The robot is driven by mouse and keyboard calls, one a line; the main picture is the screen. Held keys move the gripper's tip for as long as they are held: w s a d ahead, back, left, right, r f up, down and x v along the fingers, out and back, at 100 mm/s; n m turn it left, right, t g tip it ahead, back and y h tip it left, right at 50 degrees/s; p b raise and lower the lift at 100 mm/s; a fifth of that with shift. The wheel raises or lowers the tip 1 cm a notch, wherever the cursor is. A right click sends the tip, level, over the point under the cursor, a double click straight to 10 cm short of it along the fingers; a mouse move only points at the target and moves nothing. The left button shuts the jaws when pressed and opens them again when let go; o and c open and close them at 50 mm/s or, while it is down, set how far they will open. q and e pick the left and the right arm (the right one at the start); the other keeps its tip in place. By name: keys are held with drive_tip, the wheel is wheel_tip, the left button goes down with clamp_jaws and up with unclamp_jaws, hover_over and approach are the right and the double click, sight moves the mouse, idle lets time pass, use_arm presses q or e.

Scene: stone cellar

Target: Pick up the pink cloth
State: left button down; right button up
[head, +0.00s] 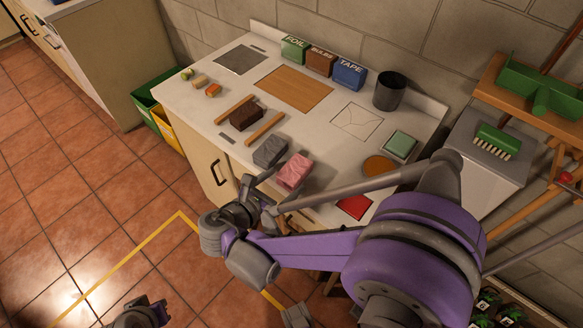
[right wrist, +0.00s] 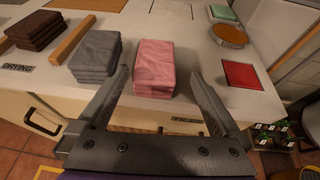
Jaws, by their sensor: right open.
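The pink cloth (head: 294,171) is a folded stack near the front edge of the white counter. In the right wrist view the pink cloth (right wrist: 154,66) lies straight ahead, between the lines of the two fingers. My right gripper (head: 268,194) is open and empty at the counter's front edge, just short of the cloth. In the wrist view its fingers (right wrist: 158,80) point at the cloth, one to each side, with no grip on it. A dark part at the bottom of the head view seems to be my left gripper (head: 140,314); its jaws are unclear.
A folded grey cloth (head: 270,151) sits close left of the pink one, near the left finger. A brown cloth (head: 245,117) lies between wooden bars. A red square (right wrist: 243,74) and an orange disc (right wrist: 229,35) lie to the right. Bare counter surrounds the red square.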

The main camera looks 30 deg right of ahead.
sight(290, 174)
drive_tip(key=x, duration=0.7)
drive_tip(key=shift+w+d+f, duration=0.15)
drive_tip(key=shift+w, duration=0.35)
drive_tip(key=shift+c, duration=0.3)
drive_tip(key=c, duration=1.2)
